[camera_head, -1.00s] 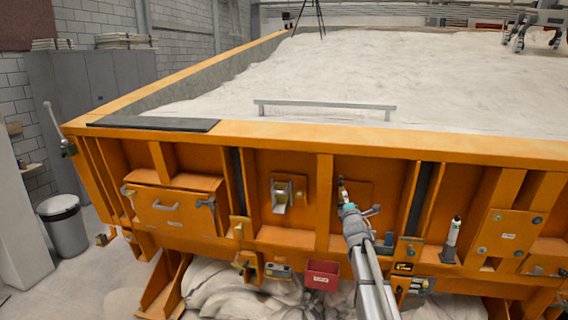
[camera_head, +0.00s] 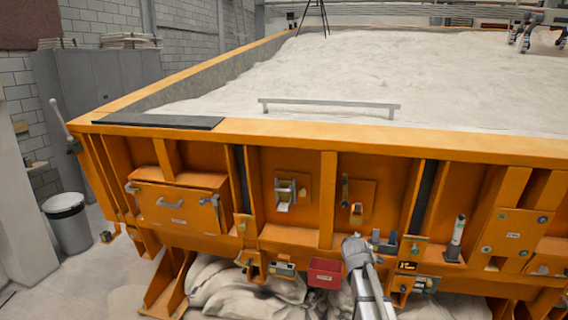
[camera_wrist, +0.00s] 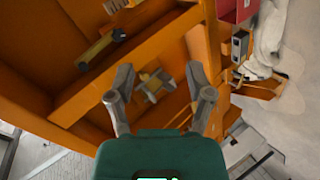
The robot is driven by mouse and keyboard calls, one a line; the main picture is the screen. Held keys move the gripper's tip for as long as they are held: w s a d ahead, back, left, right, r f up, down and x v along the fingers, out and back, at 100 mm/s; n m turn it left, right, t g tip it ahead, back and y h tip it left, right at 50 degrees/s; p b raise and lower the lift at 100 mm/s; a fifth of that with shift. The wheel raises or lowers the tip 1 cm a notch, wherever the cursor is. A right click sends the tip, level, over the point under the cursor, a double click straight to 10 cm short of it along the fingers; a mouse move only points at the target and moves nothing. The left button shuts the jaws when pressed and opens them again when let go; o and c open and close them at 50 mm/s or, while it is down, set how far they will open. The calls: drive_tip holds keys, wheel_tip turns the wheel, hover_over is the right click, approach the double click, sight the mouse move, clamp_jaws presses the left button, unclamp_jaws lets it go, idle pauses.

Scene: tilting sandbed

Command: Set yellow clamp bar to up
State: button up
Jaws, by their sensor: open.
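In the wrist view my gripper (camera_wrist: 160,82) is open, its two grey fingers spread and nothing held. A small yellowish clamp piece (camera_wrist: 154,86) shows between the fingers, seemingly beyond them. A yellow bar with a dark end (camera_wrist: 98,52) lies slanted on the orange panel to the upper left, apart from the fingers. I cannot tell which is the clamp bar. In the head view my gripper is hidden behind my wrist.
The orange sandbed wall (camera_head: 420,150) carries ribs and fittings. A red box (camera_head: 324,273) hangs low, left of my arm. A white-and-black bottle-like item (camera_head: 455,238) stands at right. A drawer-like box (camera_head: 175,205) juts out at left. Floor is open at far left.

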drive_tip(key=s+a+f+m+g+y, duration=0.1)
drive_tip(key=s+f+m+g, duration=0.3)
drive_tip(key=s, duration=0.6)
drive_tip(key=s+a+f+m+g+y+b, duration=0.1)
drive_tip(key=s+a+f+m+g, duration=0.2)
drive_tip(key=s, duration=0.8)
drive_tip(key=s+a+f+m+g, duration=0.3)
drive_tip(key=s+f+m+g, duration=0.1)
drive_tip(key=s, duration=0.7)
drive_tip(key=shift+a+f+m+g+y, duration=0.3)
drive_tip(key=shift+m+g+y, duration=0.1)
drive_tip(key=shift+g, duration=0.2)
